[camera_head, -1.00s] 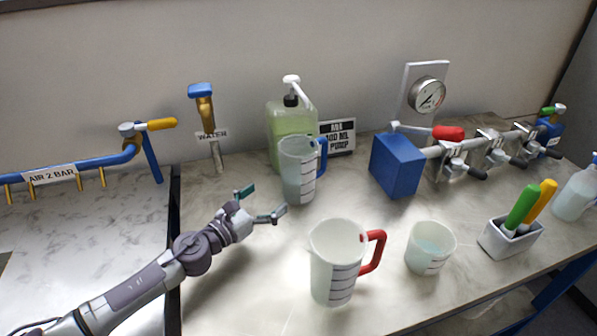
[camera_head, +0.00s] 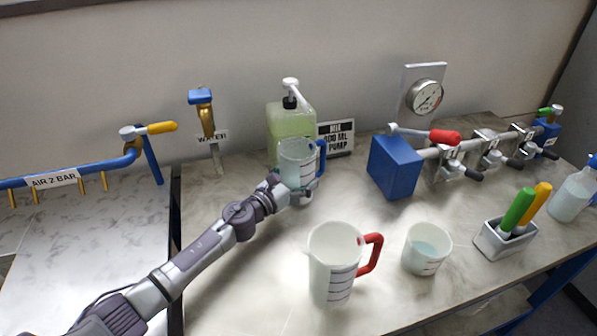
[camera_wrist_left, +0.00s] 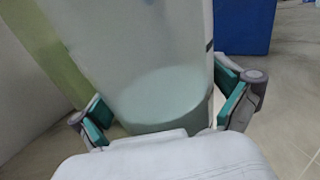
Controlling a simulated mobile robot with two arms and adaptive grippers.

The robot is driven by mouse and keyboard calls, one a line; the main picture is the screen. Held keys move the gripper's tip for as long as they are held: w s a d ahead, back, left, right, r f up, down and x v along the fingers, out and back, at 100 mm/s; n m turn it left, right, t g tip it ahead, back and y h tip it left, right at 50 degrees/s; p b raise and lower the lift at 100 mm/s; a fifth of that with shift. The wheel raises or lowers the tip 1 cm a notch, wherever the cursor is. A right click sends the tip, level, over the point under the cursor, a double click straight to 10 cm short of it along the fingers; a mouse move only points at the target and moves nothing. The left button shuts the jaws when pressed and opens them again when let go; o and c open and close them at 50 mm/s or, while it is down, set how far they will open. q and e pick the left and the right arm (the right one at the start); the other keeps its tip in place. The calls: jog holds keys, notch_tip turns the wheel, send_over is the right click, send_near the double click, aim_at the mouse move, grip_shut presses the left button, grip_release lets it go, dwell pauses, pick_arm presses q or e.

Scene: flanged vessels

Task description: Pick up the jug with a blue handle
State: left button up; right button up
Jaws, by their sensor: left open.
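The jug with a blue handle (camera_head: 297,160) stands on the counter in front of the green pump bottle. It is translucent with some pale liquid low inside, and its blue handle (camera_head: 322,158) points right. My left gripper (camera_head: 290,190) is at the jug's lower front. In the left wrist view the jug (camera_wrist_left: 155,60) fills the middle, with the green-padded fingers of my left gripper (camera_wrist_left: 160,112) apart on either side of its lower body. Whether the pads touch it I cannot tell. My right gripper is not in view.
The green pump bottle (camera_head: 287,122) stands close behind the jug. A red-handled jug (camera_head: 333,262) and a small beaker (camera_head: 426,248) stand nearer the front. A blue block (camera_head: 394,166) with a valve pipe is to the right. A water tap (camera_head: 207,122) is at the left.

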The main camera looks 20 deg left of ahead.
aim_at(300, 158)
pick_arm(q)
jog(key=shift+c, duration=0.8)
jog(key=shift+r, duration=0.1)
jog(key=c, duration=0.9)
jog(key=shift+r+p, duration=0.3)
jog(key=shift+r, duration=0.3)
jog(key=r+p, duration=0.1)
jog(key=r, duration=0.1)
jog(key=r+p, duration=0.1)
jog(key=r, duration=0.1)
jog(key=shift+w+d, duration=0.1)
jog(key=shift+d, duration=0.1)
jog(key=w+d+r+p, duration=0.1)
jog(key=d+r+p, duration=0.2)
jog(key=d, duration=0.8)
jog(key=shift+w+r, duration=0.3)
jog(key=shift+r, duration=1.05)
